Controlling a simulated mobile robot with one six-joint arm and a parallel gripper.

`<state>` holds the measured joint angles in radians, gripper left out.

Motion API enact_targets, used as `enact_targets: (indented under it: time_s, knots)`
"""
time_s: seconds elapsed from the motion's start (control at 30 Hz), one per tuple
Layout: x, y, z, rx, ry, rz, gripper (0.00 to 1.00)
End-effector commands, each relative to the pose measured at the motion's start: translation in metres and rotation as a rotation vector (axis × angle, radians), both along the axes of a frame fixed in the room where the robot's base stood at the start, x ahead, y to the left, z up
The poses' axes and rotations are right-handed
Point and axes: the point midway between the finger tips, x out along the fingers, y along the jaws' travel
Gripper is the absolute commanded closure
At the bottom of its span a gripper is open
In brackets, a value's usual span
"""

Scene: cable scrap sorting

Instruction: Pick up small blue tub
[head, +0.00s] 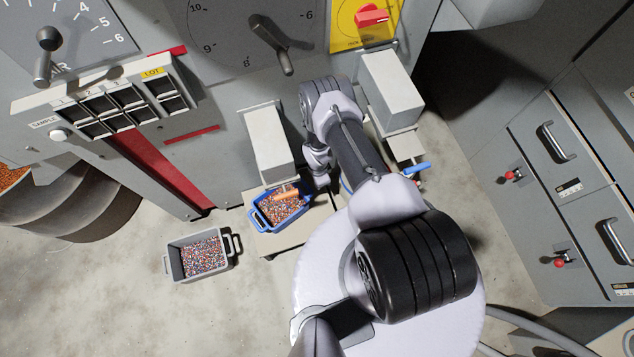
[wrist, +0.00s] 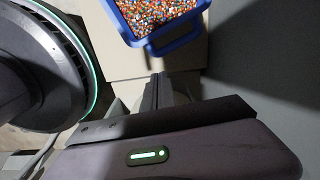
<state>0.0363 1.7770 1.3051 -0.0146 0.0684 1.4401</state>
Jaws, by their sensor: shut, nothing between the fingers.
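The small blue tub (head: 256,219) is full of mixed coloured granules and stands upright on a pale ledge below a beige machine box. It also shows at the top of the wrist view (wrist: 130,38), cut off by the frame edge, with its blue handle facing my gripper. My gripper (wrist: 160,80) is shut and empty, and its fingertips point toward the tub with a gap before the handle. In the head view my gripper is mostly hidden behind my arm, to the right of the tub.
A grey tub (head: 174,262) with similar granules stands on the floor to the left. An orange-brown piece (head: 285,191) shows at the blue tub's back edge. A blue-handled part (head: 418,168) is right of my arm. A grey machine wall (wrist: 265,80) closes the wrist view's right.

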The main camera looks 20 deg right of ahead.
Motion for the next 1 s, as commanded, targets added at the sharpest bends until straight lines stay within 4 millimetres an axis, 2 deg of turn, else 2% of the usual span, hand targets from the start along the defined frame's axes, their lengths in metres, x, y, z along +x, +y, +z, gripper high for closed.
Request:
enact_targets:
  time_s: [0.03, 0.1, 0.33, 0.5, 0.83, 1.0]
  knots:
    - [-0.001, 0.0, -0.018, 0.0, 0.001, 0.0, 1.0]
    - [0.0, 0.0, -0.033, 0.0, -0.001, 0.001, 1.0]
    - [0.0, 0.0, -0.068, 0.0, -0.001, 0.001, 1.0]
    - [0.0, 0.0, -0.076, 0.0, -0.002, 0.002, 1.0]
    - [0.0, 0.001, -0.075, 0.0, -0.002, 0.003, 1.0]
    - [-0.001, 0.02, -0.075, 0.0, 0.0, 0.007, 1.0]
